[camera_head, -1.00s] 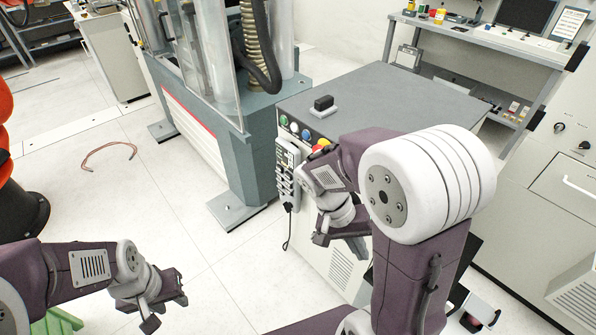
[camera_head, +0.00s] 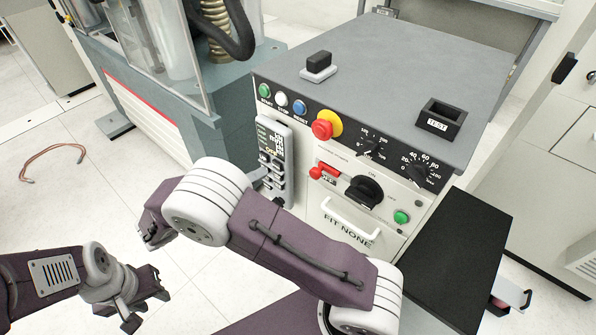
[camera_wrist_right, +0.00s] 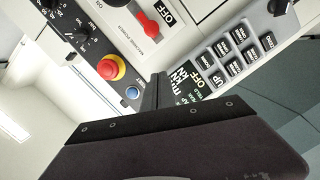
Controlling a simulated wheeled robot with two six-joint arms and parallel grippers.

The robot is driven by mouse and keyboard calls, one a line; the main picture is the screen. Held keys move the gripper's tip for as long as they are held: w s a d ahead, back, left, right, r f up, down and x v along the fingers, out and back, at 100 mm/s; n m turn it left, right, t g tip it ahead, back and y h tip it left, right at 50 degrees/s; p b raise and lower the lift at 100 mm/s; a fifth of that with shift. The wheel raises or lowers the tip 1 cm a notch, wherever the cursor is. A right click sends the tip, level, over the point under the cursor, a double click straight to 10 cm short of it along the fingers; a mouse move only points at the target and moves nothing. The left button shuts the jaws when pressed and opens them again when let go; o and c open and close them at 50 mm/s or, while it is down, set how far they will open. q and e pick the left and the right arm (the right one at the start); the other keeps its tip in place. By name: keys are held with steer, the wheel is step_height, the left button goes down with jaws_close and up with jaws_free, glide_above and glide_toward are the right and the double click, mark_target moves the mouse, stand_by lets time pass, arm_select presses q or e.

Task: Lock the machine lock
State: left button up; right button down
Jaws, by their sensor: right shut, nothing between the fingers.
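On the front panel of the grey cabinet (camera_head: 330,120) is a small red lever (camera_head: 322,171). It also shows in the right wrist view (camera_wrist_right: 147,25), lying along a plate with an OFF label. To its right is a black rotary knob (camera_head: 364,192) under an ON mark. I cannot tell which of them is the machine lock. My right gripper (camera_wrist_right: 158,90) is shut and empty, its dark fingertips beside the blue button and apart from the red lever. My left gripper (camera_head: 143,308) is open and empty, low at the left, away from the panel.
A red and yellow emergency stop (camera_head: 326,125) sits above the lever. A blue button (camera_wrist_right: 133,92) and a keypad (camera_wrist_right: 225,60) flank my right fingers. A white handle (camera_head: 350,222) and a black shelf (camera_head: 455,255) are lower right.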

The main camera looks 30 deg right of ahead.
steer(key=x, duration=1)
steer(key=shift+d+b, duration=0.1)
steer(key=shift+b, duration=0.25)
steer(key=shift+s+d+f, duration=0.25)
steer(key=shift+s+f, duration=0.05)
steer(key=shift+s, duration=0.25)
steer(key=shift+s+d+f, duration=0.25)
steer(key=shift+s+f, duration=0.05)
steer(key=shift+s, duration=0.25)
steer(key=shift+s+d+f, duration=0.2)
steer(key=shift+s+f, duration=0.1)
steer(key=shift+s, duration=0.25)
steer(key=shift+b, duration=0.3)
